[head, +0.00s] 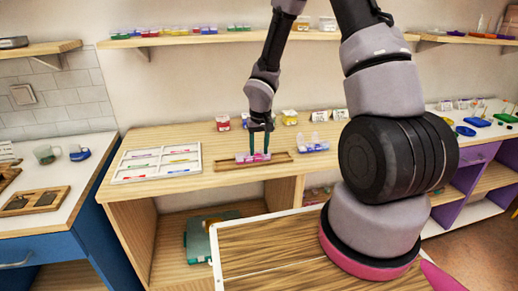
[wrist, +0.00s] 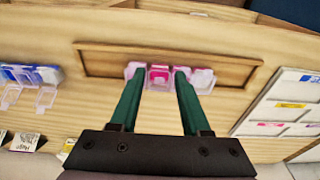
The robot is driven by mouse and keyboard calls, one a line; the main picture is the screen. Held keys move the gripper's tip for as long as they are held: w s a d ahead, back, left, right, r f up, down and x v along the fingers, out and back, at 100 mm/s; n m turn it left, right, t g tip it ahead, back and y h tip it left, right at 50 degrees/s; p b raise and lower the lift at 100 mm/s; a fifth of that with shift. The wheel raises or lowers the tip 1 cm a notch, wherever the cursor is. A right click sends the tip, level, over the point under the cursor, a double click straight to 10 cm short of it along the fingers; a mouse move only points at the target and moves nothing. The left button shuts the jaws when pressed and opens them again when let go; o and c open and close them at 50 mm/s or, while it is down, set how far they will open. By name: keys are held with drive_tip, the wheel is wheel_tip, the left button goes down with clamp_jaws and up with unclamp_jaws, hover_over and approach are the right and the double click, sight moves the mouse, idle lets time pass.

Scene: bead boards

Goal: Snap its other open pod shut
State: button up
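A small pink pod strip (head: 252,157) lies in a shallow brown wooden tray (head: 224,165) on the wooden counter. In the wrist view the strip (wrist: 159,76) sits at the near edge of the tray (wrist: 105,58). Its middle pod looks deep pink. Clear pinkish flaps stand out at its left end (wrist: 133,72) and right end (wrist: 204,82), and look like raised lids. My gripper (wrist: 160,78) has its two green fingers apart, reaching down to the strip on either side of the middle pod. The fingertips partly hide the strip, so I cannot tell whether they touch it.
A blue pod strip with raised clear lids (head: 312,146) stands right of the tray. A white sectioned bead case (head: 158,163) lies to the left. Small bead boxes (head: 290,117) and cards line the counter's back. Bare counter (head: 235,184) shows in front of the tray.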

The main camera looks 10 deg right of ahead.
drive_tip(key=shift+r, duration=0.1)
wheel_tip(320, 180, up, 10)
drive_tip(key=s, duration=0.1)
drive_tip(key=shift+s+r, duration=0.2)
drive_tip(key=shift+r, duration=0.05)
idle(0.3)
drive_tip(key=shift+w+r, duration=0.1)
drive_tip(key=c, duration=0.5)
drive_tip(key=shift+g, duration=0.4)
drive_tip(key=w+r, duration=0.1)
drive_tip(key=r, duration=0.1)
drive_tip(key=w+r, duration=0.2)
drive_tip(key=shift+r, duration=0.1)
clamp_jaws()
drive_tip(key=f, duration=1)
drive_tip(key=shift+w, duration=0.4)
drive_tip(key=shift+s+f, duration=0.65)
drive_tip(key=shift+f, duration=0.35)
drive_tip(key=shift+s+f, duration=0.25)
drive_tip(key=shift+f, duration=0.35)
